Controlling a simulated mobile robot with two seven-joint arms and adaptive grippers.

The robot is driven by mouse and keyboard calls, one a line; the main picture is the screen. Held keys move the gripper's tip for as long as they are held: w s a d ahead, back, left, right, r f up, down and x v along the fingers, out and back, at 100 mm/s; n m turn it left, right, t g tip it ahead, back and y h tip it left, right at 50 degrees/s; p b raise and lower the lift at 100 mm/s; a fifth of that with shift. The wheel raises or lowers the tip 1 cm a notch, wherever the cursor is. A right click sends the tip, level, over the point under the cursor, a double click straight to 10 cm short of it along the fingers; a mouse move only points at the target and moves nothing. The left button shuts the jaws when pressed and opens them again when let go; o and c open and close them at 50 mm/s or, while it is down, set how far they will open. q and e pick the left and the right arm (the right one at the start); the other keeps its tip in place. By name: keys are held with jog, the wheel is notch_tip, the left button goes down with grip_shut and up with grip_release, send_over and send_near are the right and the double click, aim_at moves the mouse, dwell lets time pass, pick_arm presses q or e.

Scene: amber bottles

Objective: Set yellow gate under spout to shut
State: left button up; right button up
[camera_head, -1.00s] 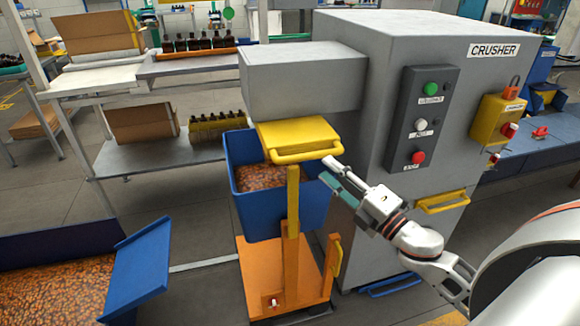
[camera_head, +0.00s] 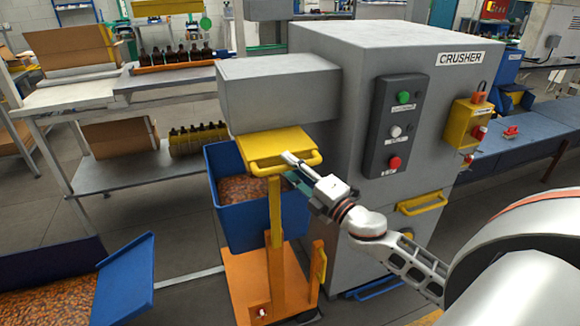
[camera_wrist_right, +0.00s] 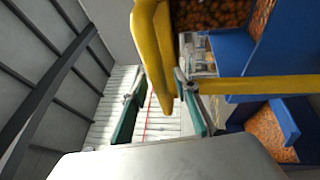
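The yellow gate (camera_head: 268,141) is a flat plate with a bar handle (camera_head: 302,163) along its front edge. It sticks out toward me from under the grey spout box (camera_head: 278,92) of the crusher. My right gripper (camera_head: 290,168) is at the handle's front bar. In the right wrist view, its two teal-padded fingers (camera_wrist_right: 157,92) are apart, with the yellow handle bar (camera_wrist_right: 152,50) reaching into the space between them. I cannot tell whether either finger touches the bar. My left gripper is not in view.
The crusher's button panel (camera_head: 395,125) and grey body (camera_head: 375,235) are close to my right arm. Another blue bin (camera_head: 128,280) is at lower left.

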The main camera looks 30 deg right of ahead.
aim_at(278, 149)
grip_shut()
jog(key=w, duration=0.3)
jog(key=w+d, duration=0.1)
jog(key=w, duration=0.2)
jog(key=w+d, duration=0.1)
jog(key=w, duration=0.2)
jog(key=shift+w+d, duration=0.1)
jog(key=shift+d+r, duration=0.1)
jog(key=shift+c, duration=0.6)
grip_release()
jog(key=shift+o, duration=0.6)
jog(key=shift+w, duration=0.25)
jog(key=shift+s, duration=0.2)
